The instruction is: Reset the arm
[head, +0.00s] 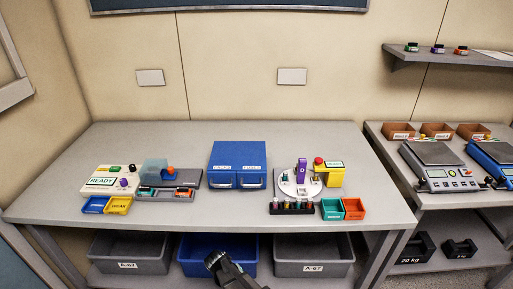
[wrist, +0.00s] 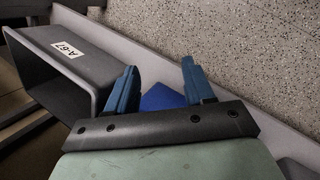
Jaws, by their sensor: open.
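My arm shows at the bottom middle of the head view, low in front of the bench, by the blue bin; its gripper end (head: 216,260) is small there. In the wrist view my gripper (wrist: 160,82) has its two blue fingers spread apart with nothing held between them. A blue surface shows beyond the gap between the fingers. The grey bench (head: 230,205) carries the pump equipment, and my gripper is apart from all of it.
On the bench stand a white READY unit (head: 108,181), a blue two-drawer box (head: 237,165), a round white fixture (head: 298,186) and small coloured trays (head: 343,209). Below are a grey A-67 bin (head: 314,268), another grey bin (head: 130,266) and a blue bin (head: 198,268). Scales (head: 438,180) stand on the right table.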

